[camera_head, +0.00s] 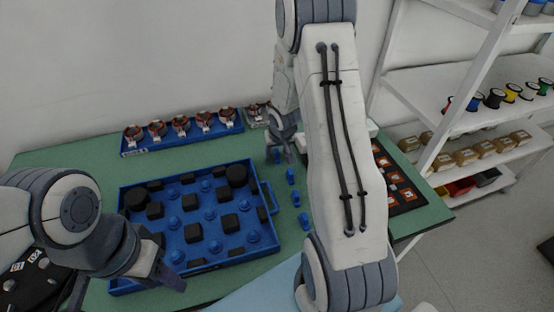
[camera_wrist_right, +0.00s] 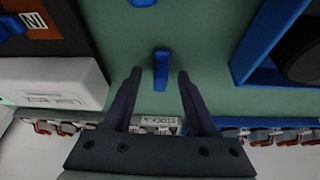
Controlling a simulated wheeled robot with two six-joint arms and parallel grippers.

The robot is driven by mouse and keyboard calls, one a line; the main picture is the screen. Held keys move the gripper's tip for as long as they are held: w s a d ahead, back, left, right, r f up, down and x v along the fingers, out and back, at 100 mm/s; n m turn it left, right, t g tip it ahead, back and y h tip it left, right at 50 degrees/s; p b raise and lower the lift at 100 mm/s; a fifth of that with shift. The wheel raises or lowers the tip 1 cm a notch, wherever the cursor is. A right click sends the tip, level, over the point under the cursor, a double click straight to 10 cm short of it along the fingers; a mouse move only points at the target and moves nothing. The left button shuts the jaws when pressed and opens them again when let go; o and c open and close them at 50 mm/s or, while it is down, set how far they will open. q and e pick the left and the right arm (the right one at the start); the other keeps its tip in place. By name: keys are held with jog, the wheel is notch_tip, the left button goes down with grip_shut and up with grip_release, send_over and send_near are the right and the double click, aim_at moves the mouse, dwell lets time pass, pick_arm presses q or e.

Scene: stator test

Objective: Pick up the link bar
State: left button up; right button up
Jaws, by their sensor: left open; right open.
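Several small blue bars lie in a line on the green table, between the blue tray and the dark mat; I take these for link bars. The farthest blue bar (camera_head: 277,156) is just below my right gripper (camera_head: 281,153). In the right wrist view this blue bar (camera_wrist_right: 161,70) lies ahead of and between the open fingertips (camera_wrist_right: 158,76), with nothing held. Another blue bar (camera_wrist_right: 143,2) is cut off at that view's top edge. Nearer bars (camera_head: 290,175) (camera_head: 295,198) (camera_head: 304,221) lie toward me. My left gripper (camera_head: 125,285) is open and empty at the tray's near left corner.
The blue tray (camera_head: 268,197) with black blocks and blue knobs stands left of the bars. A blue strip with copper-wound parts (camera_head: 182,136) lies at the back. A dark mat (camera_head: 410,195) and a white box (camera_wrist_right: 55,84) are on the other side. Shelves (camera_head: 420,95) stand right.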

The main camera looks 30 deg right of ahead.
jog(key=shift+r, duration=0.1)
grip_shut()
